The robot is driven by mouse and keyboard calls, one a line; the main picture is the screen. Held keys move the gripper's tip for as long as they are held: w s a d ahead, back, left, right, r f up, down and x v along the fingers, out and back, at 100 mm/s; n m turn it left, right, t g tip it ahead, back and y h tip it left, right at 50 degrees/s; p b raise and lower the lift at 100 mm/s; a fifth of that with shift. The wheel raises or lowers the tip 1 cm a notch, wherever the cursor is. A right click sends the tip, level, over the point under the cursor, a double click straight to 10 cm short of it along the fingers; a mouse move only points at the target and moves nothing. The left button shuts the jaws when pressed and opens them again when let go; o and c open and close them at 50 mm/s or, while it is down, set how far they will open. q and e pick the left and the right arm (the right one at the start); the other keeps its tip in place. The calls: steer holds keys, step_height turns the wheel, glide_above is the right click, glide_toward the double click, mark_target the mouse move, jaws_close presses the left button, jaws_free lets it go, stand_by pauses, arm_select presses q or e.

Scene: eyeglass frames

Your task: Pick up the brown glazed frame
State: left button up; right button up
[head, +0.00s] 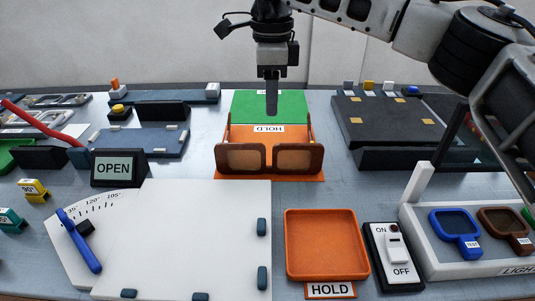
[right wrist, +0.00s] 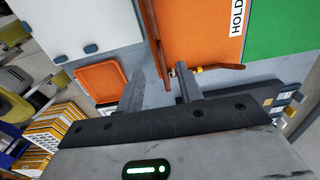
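The brown glazed frame (head: 269,158) stands on the front edge of the orange mat (head: 250,135). Its two tinted lenses face me and its temples are opened out toward the back. In the right wrist view its front is a thin brown edge, with one brown temple (right wrist: 220,67) reaching right. My right gripper (head: 272,105) points down above the mats, behind the frame's front in the picture. In the wrist view its two fingers (right wrist: 160,76) are apart, with nothing seen held between them. One fingertip overlaps the temple's hinge end in the picture; contact cannot be told. My left gripper is not in view.
A green mat (head: 290,105) lies behind the orange one. An orange HOLD tray (head: 327,244), a white board (head: 190,240) and an ON/OFF switch (head: 394,255) are in front. An OPEN sign (head: 118,168) stands left; a dark rack (head: 390,120) is at right.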

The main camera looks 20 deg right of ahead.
step_height(320, 180, down, 8)
steer(key=shift+f+b, duration=0.15)
steer(key=shift+b, duration=0.15)
steer(key=f, duration=0.5)
steer(key=shift+s+d+f, duration=0.1)
steer(key=shift+s, duration=0.1)
jaws_close()
